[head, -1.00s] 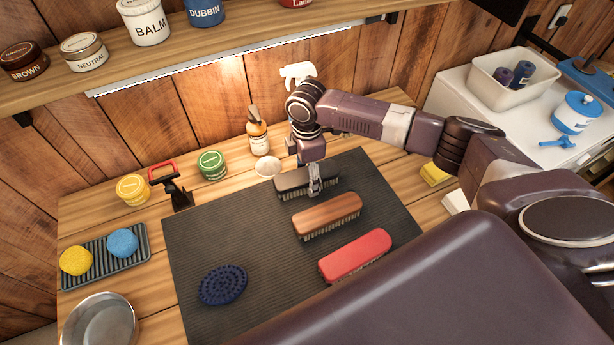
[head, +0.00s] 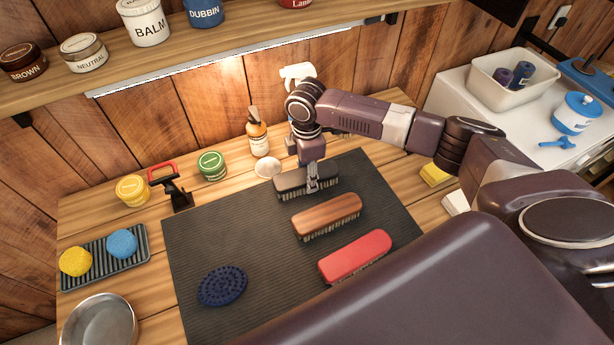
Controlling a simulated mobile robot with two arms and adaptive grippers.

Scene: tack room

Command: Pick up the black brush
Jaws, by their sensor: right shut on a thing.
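The black brush (head: 292,184) is at the back of the dark ribbed mat (head: 215,250), bristles down. My right gripper (head: 312,184) reaches down over its middle from above and is shut on it. Whether the bristles still touch the mat is hard to tell. My left gripper is not in the head view.
A brown brush (head: 327,216) lies just in front of the black one, and a red brush (head: 355,256) nearer still. A navy oval curry brush (head: 222,286) is at the front left. A spray bottle (head: 257,135) and a small white dish (head: 267,168) stand behind.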

